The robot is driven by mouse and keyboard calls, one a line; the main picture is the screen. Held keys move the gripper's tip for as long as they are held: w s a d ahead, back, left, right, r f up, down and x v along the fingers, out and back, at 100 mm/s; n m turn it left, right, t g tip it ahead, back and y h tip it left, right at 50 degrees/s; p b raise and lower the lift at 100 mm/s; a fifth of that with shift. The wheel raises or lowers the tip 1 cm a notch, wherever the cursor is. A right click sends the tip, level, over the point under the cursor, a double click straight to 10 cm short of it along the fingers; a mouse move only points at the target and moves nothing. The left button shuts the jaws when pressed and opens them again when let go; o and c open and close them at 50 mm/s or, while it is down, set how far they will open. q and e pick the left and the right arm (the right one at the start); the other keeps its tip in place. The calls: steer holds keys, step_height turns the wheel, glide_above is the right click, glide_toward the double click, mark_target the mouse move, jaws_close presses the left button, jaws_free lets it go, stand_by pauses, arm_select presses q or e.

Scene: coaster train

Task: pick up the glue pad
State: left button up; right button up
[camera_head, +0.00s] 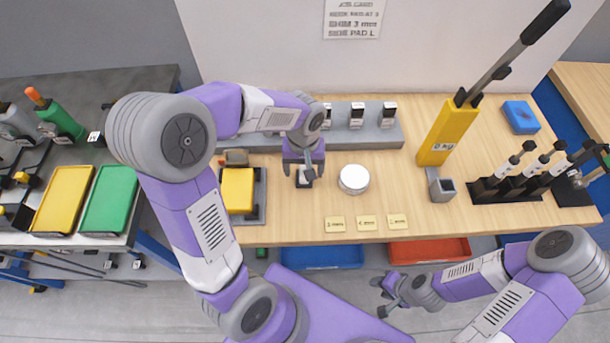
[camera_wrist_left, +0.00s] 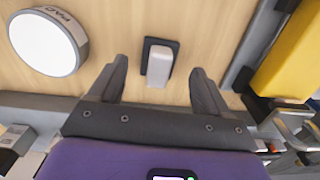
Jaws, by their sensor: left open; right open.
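A small dark pad with a pale block on it (camera_wrist_left: 160,62) lies on the wooden table; it also shows in the head view (camera_head: 304,184). Which one is the glue pad is not clear. My left gripper (camera_head: 304,173) is open, pointing down over the small dark pad, its fingertips (camera_wrist_left: 160,72) on either side and apart from it. My right gripper (camera_head: 379,297) is open and empty, off the table's front.
A grey rack (camera_head: 375,138) with several dark, white-faced items stands behind. A yellow block (camera_head: 238,190) on a grey holder is close on the left. Yellow labels (camera_head: 366,222) lie in front. A yellow lever tool (camera_head: 447,132) stands right. Bare wood surrounds the tub.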

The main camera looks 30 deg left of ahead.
arm_select(q)
step_height(320, 180, down, 3)
steer(key=shift+w+r, duration=0.1)
steer(key=shift+r, duration=0.05)
steer(key=c, duration=1.2)
steer(key=shift+r, duration=0.15)
step_height(320, 180, up, 10)
steer(key=shift+f+p, duration=0.1)
steer(key=shift+p, duration=1.1)
